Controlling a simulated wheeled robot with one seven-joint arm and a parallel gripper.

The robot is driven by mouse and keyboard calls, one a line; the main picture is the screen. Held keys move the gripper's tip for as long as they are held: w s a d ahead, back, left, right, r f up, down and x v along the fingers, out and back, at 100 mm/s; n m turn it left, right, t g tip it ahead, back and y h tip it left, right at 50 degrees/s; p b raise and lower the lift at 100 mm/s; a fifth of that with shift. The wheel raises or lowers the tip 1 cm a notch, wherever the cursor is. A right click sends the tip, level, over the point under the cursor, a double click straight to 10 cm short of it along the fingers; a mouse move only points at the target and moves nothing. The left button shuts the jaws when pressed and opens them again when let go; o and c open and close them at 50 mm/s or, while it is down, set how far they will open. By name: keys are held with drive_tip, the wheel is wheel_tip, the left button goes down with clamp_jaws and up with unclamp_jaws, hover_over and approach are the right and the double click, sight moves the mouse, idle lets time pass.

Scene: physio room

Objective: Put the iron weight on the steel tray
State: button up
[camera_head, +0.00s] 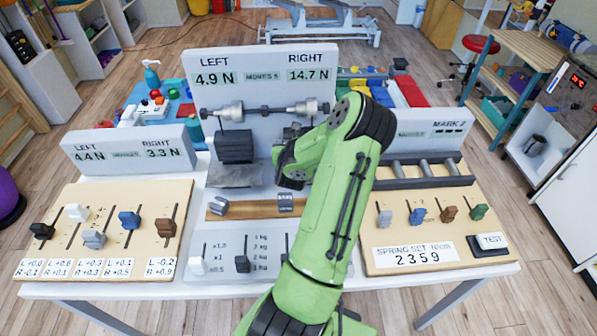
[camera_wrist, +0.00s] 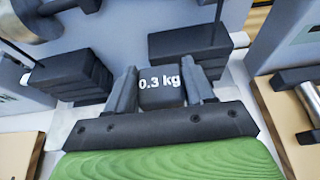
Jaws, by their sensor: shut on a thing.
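My gripper (camera_wrist: 163,88) is shut on a small dark grey weight (camera_wrist: 160,86) marked "0.3 kg", which looks like iron. In the head view my gripper (camera_head: 290,155) is mostly behind my green arm, and the held weight cannot be made out there. A grey metal slab (camera_head: 233,177), which looks like the steel tray, lies below the left side of the balance, left of my gripper. A dark stack of plates (camera_head: 235,147) stands above it. In the wrist view a dark stack (camera_wrist: 70,76) is at the left and another (camera_wrist: 205,48) is behind the held weight.
A bar balance (camera_head: 265,109) runs across the middle panel, which reads LEFT 4.9 N, RIGHT 14.7 N. A slider board (camera_head: 100,225) is at the left. A board with sliders and a TEST button (camera_head: 490,241) is at the right. A wooden strip with small grey blocks (camera_head: 252,209) lies in front.

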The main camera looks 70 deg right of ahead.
wheel_tip(320, 180, down, 8)
drive_tip(key=b, duration=0.3)
drive_tip(key=shift+w, duration=0.15)
drive_tip(key=shift+f+b, duration=0.2)
drive_tip(key=shift+b, duration=0.1)
drive_tip(key=o, duration=1.3)
